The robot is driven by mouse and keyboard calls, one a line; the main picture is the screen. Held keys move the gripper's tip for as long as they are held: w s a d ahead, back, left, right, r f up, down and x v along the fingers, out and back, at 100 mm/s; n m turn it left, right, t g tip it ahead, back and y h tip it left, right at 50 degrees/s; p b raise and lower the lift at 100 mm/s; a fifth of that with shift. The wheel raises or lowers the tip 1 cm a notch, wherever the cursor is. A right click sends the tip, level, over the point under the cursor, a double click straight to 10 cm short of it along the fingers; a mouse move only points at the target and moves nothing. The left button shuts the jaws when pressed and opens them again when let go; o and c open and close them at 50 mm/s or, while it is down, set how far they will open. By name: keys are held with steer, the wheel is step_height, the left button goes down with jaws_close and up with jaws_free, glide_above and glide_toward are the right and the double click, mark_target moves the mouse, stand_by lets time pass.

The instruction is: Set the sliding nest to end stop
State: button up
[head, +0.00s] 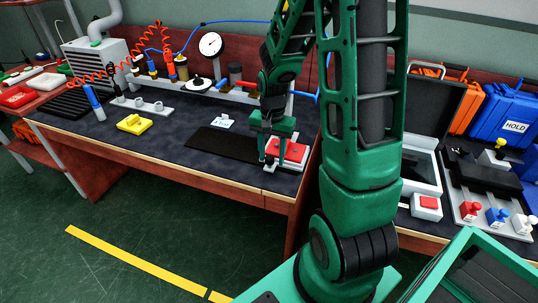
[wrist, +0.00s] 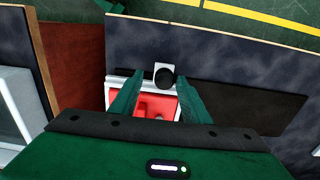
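A red block with a pale base (head: 292,152), which looks like the sliding nest, sits near the right front of the dark bench top. In the wrist view its red, hollow top (wrist: 155,102) lies between my fingers. A small pale plate with a black round part (wrist: 165,76) stands just beyond it; I cannot tell whether this is the end stop. My gripper (head: 273,157) points down at the red block. In the wrist view my gripper (wrist: 157,108) has its fingers spread, one on each side of the red top. Contact is unclear.
A flat black strip (head: 222,144) lies left of the red block. A yellow block (head: 134,124), a white card (head: 222,122) and a round dial gauge (head: 210,44) are farther left. Right of my arm are an open case (head: 424,165) and a red-topped box (head: 427,205).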

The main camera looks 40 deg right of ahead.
step_height(320, 180, up, 11)
stand_by(0.6)
steer(key=shift+f, duration=0.1)
stand_by(0.3)
steer(key=s+r+n, duration=0.2)
steer(key=s, duration=0.9)
steer(key=s+r+n, duration=0.2)
steer(key=s+n, duration=0.1)
steer(key=s, duration=0.8)
steer(key=shift+a+r, duration=0.4)
